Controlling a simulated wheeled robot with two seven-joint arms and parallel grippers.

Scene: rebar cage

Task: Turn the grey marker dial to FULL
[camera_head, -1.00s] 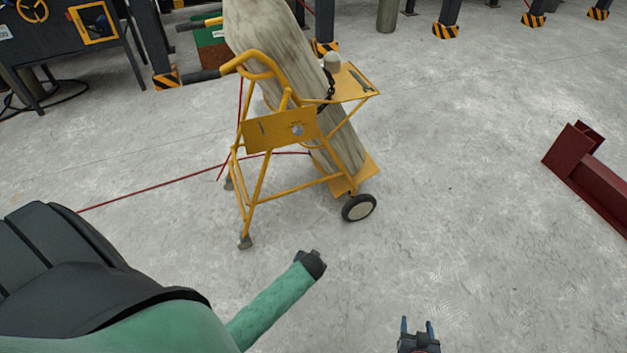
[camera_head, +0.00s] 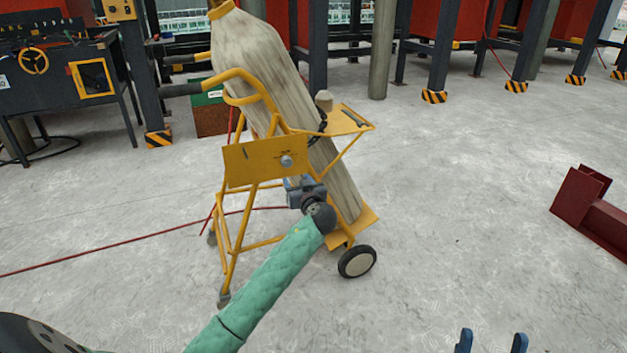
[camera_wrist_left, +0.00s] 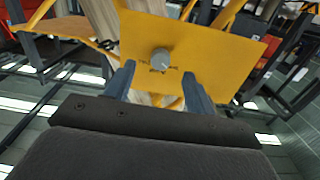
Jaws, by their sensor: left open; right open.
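The grey marker dial (camera_head: 286,161) is a small round knob on the yellow plate (camera_head: 245,165) of a yellow cylinder cart. In the left wrist view the dial (camera_wrist_left: 161,60) sits on the yellow plate (camera_wrist_left: 215,55), beyond and between my open fingers, with small dark marks below it that I cannot read. My left gripper (camera_head: 300,188) is just below the dial in the head view, and its fingers (camera_wrist_left: 158,85) are open, empty and apart from the dial. My right gripper (camera_head: 491,342) is open and empty at the bottom edge.
The cart holds a tall worn cylinder (camera_head: 262,60) and has a side shelf (camera_head: 343,121) and a wheel (camera_head: 357,262). A red hose (camera_head: 110,245) lies on the floor. A dark red steel beam (camera_head: 590,215) lies at right. The floor between is clear.

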